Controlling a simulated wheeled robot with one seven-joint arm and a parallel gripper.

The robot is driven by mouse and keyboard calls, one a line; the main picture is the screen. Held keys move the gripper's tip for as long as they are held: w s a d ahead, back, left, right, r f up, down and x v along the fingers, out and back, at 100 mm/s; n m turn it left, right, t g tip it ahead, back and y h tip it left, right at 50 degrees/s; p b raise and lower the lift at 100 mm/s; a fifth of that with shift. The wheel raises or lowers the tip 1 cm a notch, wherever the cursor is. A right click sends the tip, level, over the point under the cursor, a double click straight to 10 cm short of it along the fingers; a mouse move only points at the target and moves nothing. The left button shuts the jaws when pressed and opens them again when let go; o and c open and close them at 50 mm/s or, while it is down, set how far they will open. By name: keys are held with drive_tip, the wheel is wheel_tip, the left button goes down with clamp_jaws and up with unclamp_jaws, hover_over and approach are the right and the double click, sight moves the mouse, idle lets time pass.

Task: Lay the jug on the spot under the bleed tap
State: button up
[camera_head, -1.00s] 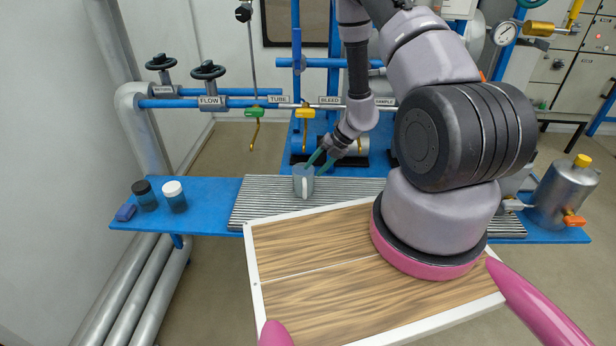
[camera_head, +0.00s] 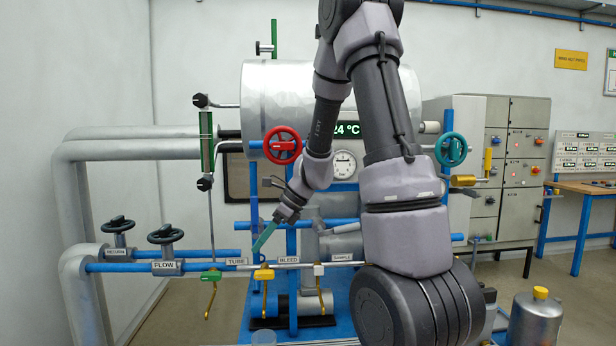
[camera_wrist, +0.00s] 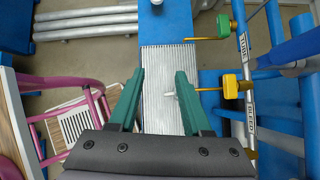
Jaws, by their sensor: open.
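The spot under the tap is not visible in the head view.
A green-handled tap (camera_head: 211,277) and a white-handled tap (camera_head: 318,270) flank the yellow one. Black handwheels (camera_head: 165,234) stand at left. A metal canister (camera_head: 536,318) stands at lower right. Blue pipes run close to my gripper.

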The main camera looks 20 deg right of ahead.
drive_tip(key=s+d+r+n+t+h, duration=0.2)
drive_tip(key=s+r+n, duration=0.7)
drive_tip(key=s+r, duration=0.1)
drive_tip(key=s+d+r+n+t+h, duration=0.2)
drive_tip(key=s+r+n+h, duration=0.1)
drive_tip(key=s+r+n, duration=0.7)
drive_tip(key=shift+d+t, duration=0.2)
drive_tip(key=shift+t, duration=0.1)
